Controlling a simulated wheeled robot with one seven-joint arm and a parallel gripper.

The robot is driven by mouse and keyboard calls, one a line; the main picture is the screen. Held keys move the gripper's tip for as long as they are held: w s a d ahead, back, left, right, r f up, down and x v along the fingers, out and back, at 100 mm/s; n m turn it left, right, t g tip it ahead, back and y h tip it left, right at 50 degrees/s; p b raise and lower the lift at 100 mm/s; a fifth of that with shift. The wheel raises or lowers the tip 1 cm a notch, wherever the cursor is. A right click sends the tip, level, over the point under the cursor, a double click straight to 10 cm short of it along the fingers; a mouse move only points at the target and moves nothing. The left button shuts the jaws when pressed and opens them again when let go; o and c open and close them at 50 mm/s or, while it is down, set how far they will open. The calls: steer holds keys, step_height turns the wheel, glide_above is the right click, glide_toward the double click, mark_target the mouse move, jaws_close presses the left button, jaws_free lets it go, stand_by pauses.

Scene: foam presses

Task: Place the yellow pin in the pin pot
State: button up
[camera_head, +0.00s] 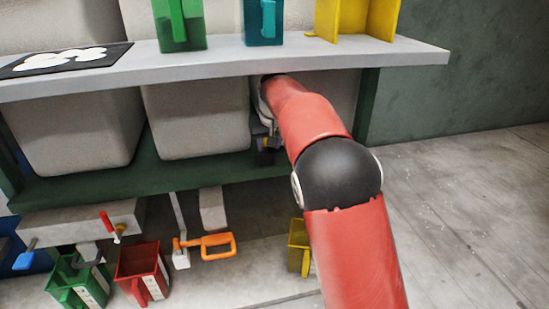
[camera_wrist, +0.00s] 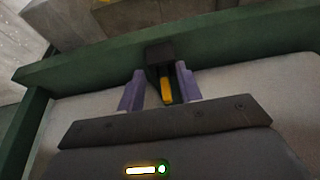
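My gripper (camera_wrist: 159,82) shows in the wrist view as two purple fingers standing apart. The yellow pin (camera_wrist: 167,92) is upright in the picture between them, nearer the right finger, with a visible gap to the left finger. A small black box-shaped holder (camera_wrist: 161,52), which may be the pin pot, is just beyond the fingertips against the green beam. Whether the pin is inside it or only in front of it, I cannot tell. In the head view my gripper is under the white shelf, mostly hidden by my red arm; a dark piece (camera_head: 265,155) shows beside it.
The white shelf (camera_head: 230,62) overhangs my arm, with green, teal and yellow holders on top. Below are a green bin, a red bin (camera_head: 142,270), a yellow bin (camera_head: 297,250) and an orange-handled tool. The right floor is clear.

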steer(key=s+d+r+m, duration=0.1)
steer(key=s+d+r, duration=0.2)
steer(key=s+d, duration=0.6)
steer(key=s+d+r+m, duration=0.15)
steer(key=s+d, duration=0.35)
steer(key=s, duration=0.9)
steer(key=s+d+f, duration=0.2)
steer(key=s+d, duration=0.1)
steer(key=s, duration=0.6)
steer(key=s+d+f+t+h, duration=0.1)
steer(key=s+d+f, duration=0.1)
steer(key=s, duration=0.7)
steer(key=shift+d+f+m, duration=0.35)
steer(key=shift+d+f, duration=0.05)
steer(key=shift+f, duration=0.1)
step_height(320, 180, up, 10)
steer(key=p, duration=0.9)
steer(key=shift+p, duration=0.35)
